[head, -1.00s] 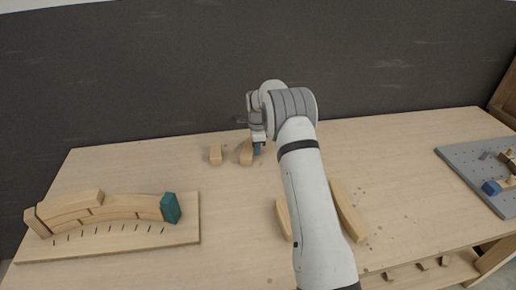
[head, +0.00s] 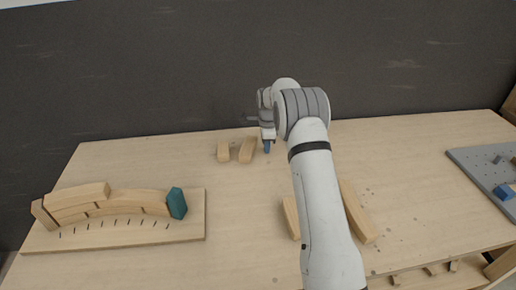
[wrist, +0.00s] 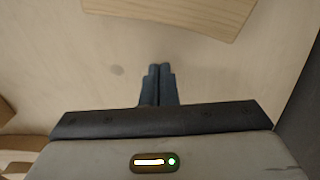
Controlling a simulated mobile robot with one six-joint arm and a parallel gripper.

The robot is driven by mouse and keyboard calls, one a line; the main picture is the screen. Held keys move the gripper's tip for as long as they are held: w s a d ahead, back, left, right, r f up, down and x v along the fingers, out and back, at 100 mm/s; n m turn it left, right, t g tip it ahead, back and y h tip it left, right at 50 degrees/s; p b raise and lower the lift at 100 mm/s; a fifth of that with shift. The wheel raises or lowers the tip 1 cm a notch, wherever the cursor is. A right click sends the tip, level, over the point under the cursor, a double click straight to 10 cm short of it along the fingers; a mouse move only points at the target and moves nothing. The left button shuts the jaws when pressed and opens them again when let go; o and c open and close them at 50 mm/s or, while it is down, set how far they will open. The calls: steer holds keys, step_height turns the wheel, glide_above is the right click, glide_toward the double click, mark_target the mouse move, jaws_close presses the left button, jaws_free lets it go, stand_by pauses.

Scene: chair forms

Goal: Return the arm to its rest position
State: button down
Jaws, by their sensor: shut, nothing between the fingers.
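My white arm reaches from the bottom of the head view toward the back wall and hides part of the table. In the wrist view a pale wooden piece (wrist: 175,12) lies ahead of the fingertips, apart from them.
A board (head: 190,228) with curved wooden pieces and a teal block (head: 177,203) is at left. Curved pieces (head: 357,212) (head: 291,217) flank my arm. A grey pegboard (head: 480,165) is at right.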

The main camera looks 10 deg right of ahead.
step_height(320, 180, up, 9)
steer(key=b, duration=0.1)
steer(key=s+r+n+t, duration=0.1)
steer(key=s+r+n, duration=0.3)
steer(key=s+r, duration=0.4)
steer(key=s+r+n, duration=0.5)
steer(key=s+r, duration=0.1)
steer(key=s, duration=0.5)
steer(key=s+f+n+t, duration=0.2)
steer(key=s+n, duration=0.7)
steer(key=s, duration=1.6)
steer(key=shift+f+n, duration=0.4)
steer(key=shift+f, duration=0.5)
